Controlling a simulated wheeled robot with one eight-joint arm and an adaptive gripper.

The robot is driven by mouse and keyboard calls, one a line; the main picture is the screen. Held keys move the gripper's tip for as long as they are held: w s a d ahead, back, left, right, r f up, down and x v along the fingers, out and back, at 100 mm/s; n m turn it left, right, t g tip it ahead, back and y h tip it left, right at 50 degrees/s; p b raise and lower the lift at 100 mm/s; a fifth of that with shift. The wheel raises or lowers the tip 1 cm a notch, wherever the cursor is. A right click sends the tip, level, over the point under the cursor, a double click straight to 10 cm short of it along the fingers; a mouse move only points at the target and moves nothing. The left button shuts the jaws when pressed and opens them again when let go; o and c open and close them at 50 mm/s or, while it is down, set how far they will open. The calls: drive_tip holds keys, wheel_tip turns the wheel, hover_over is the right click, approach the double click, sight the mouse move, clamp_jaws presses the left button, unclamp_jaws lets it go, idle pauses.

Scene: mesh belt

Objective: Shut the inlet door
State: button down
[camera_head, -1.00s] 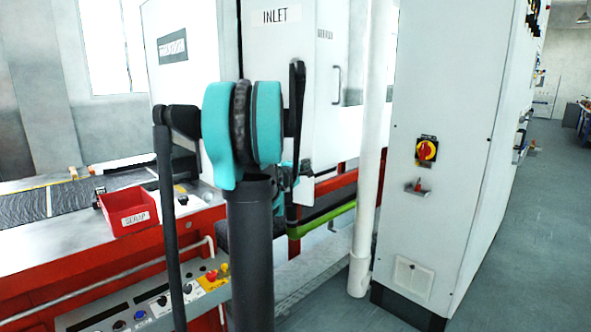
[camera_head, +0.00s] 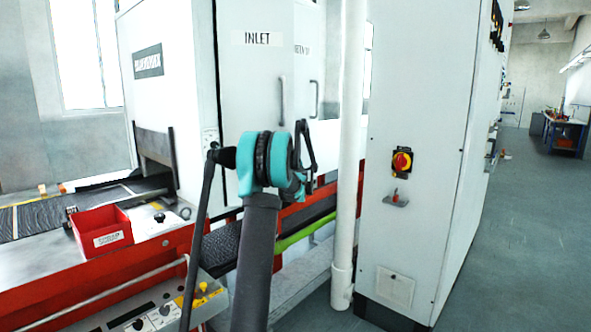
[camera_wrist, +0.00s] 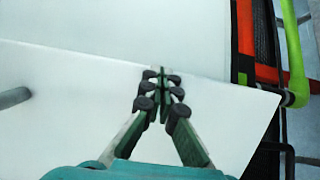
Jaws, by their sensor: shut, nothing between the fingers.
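The inlet door (camera_head: 262,80) is a white panel labelled INLET with a grey vertical handle (camera_head: 282,72), behind my arm in the head view. In the wrist view a white panel (camera_wrist: 80,110), seemingly this door, fills the lower half, with a grey handle (camera_wrist: 14,97) at left and a corner at right. My gripper (camera_wrist: 161,76) is shut and empty, its fingertips at the panel's upper edge in the picture. I cannot tell whether they touch it. How far the door stands open is unclear.
A second white door with a handle (camera_head: 314,98) is right of the inlet door. A white pipe (camera_head: 348,150) and grey cabinet (camera_head: 415,130) stand further right. A green rail (camera_head: 305,232) runs low by the machine. A red bin (camera_head: 101,230) is at left. Floor at right is clear.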

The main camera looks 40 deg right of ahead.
drive_tip(key=w+d+n+t+y, duration=0.2)
drive_tip(key=w+d+n+y, duration=0.1)
drive_tip(key=w, duration=0.8)
drive_tip(key=shift+w+d+t+y, duration=0.3)
drive_tip(key=shift+w+d+y, duration=0.05)
drive_tip(key=shift+d+y, duration=0.15)
drive_tip(key=shift+s, duration=0.1)
